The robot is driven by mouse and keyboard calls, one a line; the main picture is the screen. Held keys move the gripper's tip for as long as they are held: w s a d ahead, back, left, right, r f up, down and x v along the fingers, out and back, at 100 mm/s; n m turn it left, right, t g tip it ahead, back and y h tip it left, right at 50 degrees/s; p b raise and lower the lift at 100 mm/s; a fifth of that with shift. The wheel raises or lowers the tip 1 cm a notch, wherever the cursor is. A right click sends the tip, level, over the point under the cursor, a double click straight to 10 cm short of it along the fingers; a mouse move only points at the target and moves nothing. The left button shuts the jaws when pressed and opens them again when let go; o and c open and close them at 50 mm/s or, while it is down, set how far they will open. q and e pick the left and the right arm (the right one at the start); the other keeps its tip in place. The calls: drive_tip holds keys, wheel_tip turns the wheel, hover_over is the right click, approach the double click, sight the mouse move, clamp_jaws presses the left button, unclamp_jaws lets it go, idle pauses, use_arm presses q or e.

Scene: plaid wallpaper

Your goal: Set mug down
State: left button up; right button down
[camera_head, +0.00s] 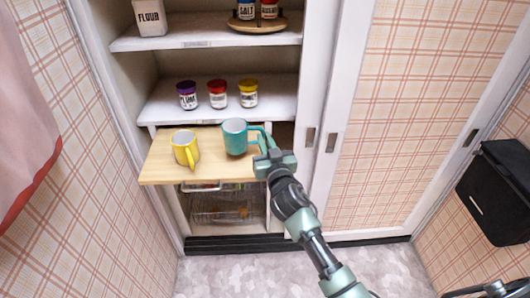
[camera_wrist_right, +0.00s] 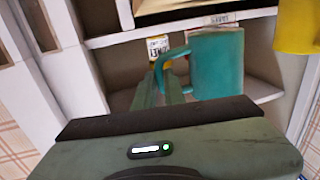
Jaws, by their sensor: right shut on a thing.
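A teal mug (camera_head: 235,137) is upright at the pull-out wooden board (camera_head: 160,170); I cannot tell whether its base touches the board. My right gripper (camera_head: 262,143) reaches in from the lower right and is shut on the mug's handle. In the right wrist view the teal mug (camera_wrist_right: 217,65) stands beyond the gripper, with its handle between the fingers (camera_wrist_right: 165,85). My left gripper is not in view.
A yellow mug (camera_head: 186,148) stands on the board to the left of the teal one, with bare board between. Jars (camera_head: 217,94) line the shelf above. A wire basket (camera_head: 222,207) sits below. A white door frame (camera_head: 330,110) rises on the right.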

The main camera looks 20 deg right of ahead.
drive_tip(key=shift+f+b, duration=0.5)
drive_tip(key=shift+f, duration=1.25)
drive_tip(key=shift+f, duration=0.1)
drive_tip(key=c, duration=1.5)
unclamp_jaws()
drive_tip(key=shift+s, duration=0.1)
drive_tip(key=s+a+p, duration=0.1)
drive_tip(key=s, duration=1)
drive_tip(key=shift+s, duration=0.4)
